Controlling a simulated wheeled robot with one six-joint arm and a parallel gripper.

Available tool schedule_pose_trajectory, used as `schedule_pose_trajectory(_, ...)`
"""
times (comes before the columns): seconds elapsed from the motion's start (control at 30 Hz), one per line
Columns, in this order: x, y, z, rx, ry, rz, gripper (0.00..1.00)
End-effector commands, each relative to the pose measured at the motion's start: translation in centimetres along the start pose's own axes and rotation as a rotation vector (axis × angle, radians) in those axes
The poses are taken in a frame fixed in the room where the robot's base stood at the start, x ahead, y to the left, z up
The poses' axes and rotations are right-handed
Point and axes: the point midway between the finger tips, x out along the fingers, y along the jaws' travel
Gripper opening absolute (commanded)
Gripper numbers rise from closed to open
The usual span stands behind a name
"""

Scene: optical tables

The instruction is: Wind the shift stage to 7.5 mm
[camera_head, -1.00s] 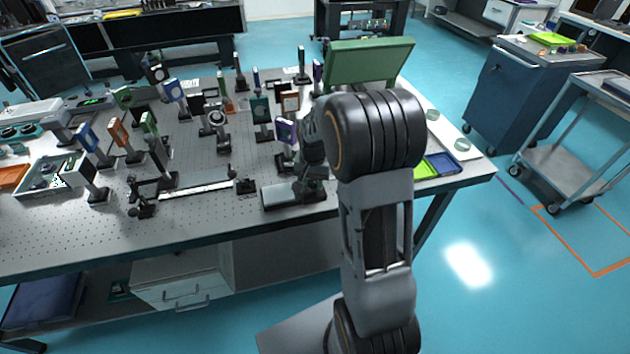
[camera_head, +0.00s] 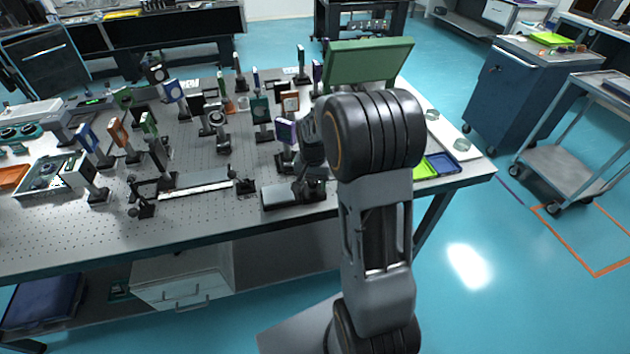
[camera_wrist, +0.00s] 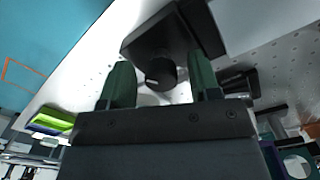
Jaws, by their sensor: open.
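In the wrist view, a dark block with a round black knob (camera_wrist: 160,72) lies ahead of my gripper (camera_wrist: 161,63). The green fingers are open, one on each side of the knob, with visible gaps. A small pale mark shows on the knob's face. I cannot tell for sure that this block is the shift stage, and no scale reading is legible. In the head view, my arm hides most of the gripper, which is low over the table's front right part, beside a grey box (camera_head: 281,196).
Many posts with optics crowd the perforated table (camera_head: 60,235), including a purple mount (camera_head: 285,132) near my wrist. A long pale bar (camera_head: 195,190) lies left of the grey box. A green panel (camera_head: 368,62) stands behind my arm. The blue bin (camera_head: 441,162) is to the right.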

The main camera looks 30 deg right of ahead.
Motion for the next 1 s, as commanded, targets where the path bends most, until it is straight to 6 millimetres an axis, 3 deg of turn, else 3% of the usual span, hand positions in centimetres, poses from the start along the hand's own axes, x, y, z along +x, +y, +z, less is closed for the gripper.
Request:
schedule_pose_trajectory(0.23,-2.0,0.0,-0.1,0.000,0.004,-0.002,0.57)
schedule_pose_trajectory(0.7,-11.1,0.0,0.1,0.000,0.003,-0.001,0.57)
schedule_pose_trajectory(1.0,-13.6,0.1,0.1,0.000,0.001,0.000,0.57)
